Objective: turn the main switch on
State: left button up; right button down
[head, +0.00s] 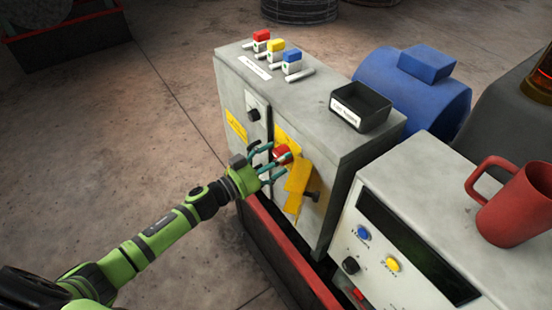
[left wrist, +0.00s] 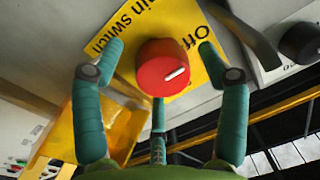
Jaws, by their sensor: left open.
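The main switch is a round red knob (left wrist: 162,68) with a white pointer mark, on a yellow plate (left wrist: 130,25) that reads "main switch" and "Off". In the head view the red knob (head: 281,152) sits on the front of the grey cabinet (head: 232,90). My left gripper (left wrist: 160,55) is open, with its teal fingers on either side of the knob and a third finger below it. I cannot tell whether the fingers touch the knob. In the head view the left gripper (head: 270,160) partly hides the plate. My right gripper is not in view.
A grey control box (head: 400,215) with a red mug (head: 512,203) stands at right.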

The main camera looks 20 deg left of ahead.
pick_arm(q)
jog(key=c, duration=1.1)
jog(key=shift+f, duration=0.1)
